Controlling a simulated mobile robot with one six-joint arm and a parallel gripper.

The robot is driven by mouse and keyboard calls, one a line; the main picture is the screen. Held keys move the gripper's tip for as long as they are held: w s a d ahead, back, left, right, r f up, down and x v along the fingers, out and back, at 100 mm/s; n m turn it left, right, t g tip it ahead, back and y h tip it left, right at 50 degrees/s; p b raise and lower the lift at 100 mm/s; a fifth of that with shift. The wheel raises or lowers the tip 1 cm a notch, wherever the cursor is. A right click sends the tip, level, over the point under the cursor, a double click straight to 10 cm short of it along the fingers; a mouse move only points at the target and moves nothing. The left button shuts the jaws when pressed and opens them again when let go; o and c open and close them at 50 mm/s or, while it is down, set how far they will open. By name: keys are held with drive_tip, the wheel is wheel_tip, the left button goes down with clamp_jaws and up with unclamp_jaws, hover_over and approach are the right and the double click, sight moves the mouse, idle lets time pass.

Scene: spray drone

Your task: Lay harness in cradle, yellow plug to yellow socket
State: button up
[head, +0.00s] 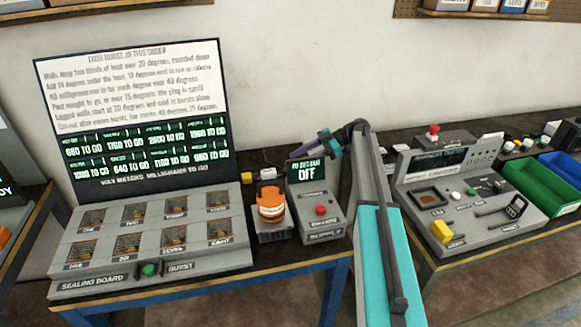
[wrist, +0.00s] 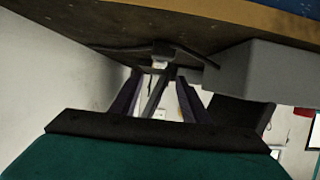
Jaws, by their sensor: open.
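My gripper (head: 304,150) is in the air above the back of the blue-framed bench, pointing left, near the top of the box reading OFF. In the wrist view its two dark fingers (wrist: 158,98) are spread, with nothing held. A dark cable (wrist: 195,54) with a whitish end piece (wrist: 160,63) lies on the bench beyond the fingertips, apart from them. In the head view a small yellow piece (head: 246,178) and a whitish piece (head: 268,173) sit at the back of the bench, joined by dark cable; they look like harness ends. I cannot clearly make out the cradle or yellow socket.
An orange-topped device (head: 271,205) stands between the sealing board (head: 150,240) and the OFF box (head: 318,205). A console (head: 465,200) with a yellow block (head: 441,232) and green and blue bins (head: 540,190) stand right. A wall rises close behind.

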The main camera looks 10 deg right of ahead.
drive_tip(key=shift+v, duration=1.15)
